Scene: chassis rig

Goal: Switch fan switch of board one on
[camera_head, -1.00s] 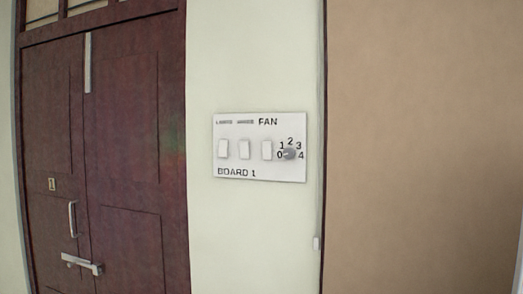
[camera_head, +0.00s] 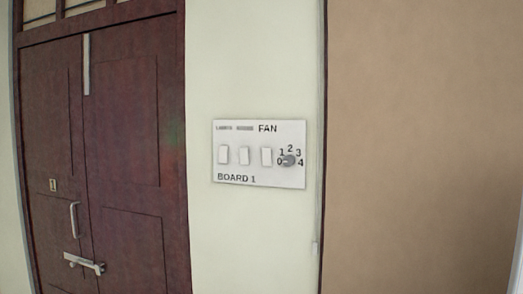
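Board 1 (camera_head: 260,180) is a white switch panel on the pale wall, near the middle of the head view. It carries three white rocker switches in a row. The right rocker, the fan switch (camera_head: 266,157), sits under the label "FAN". A grey round knob (camera_head: 289,160) with the numbers 0 to 4 around it is just right of that switch. Whether the fan switch is on or off is too small to tell. Neither of my grippers shows in this view.
A dark red-brown double door (camera_head: 120,150) with a handle and latch (camera_head: 84,262) stands to the left. A brown wall panel (camera_head: 420,150) fills the right side. The pale wall (camera_head: 250,60) around the board is clear.

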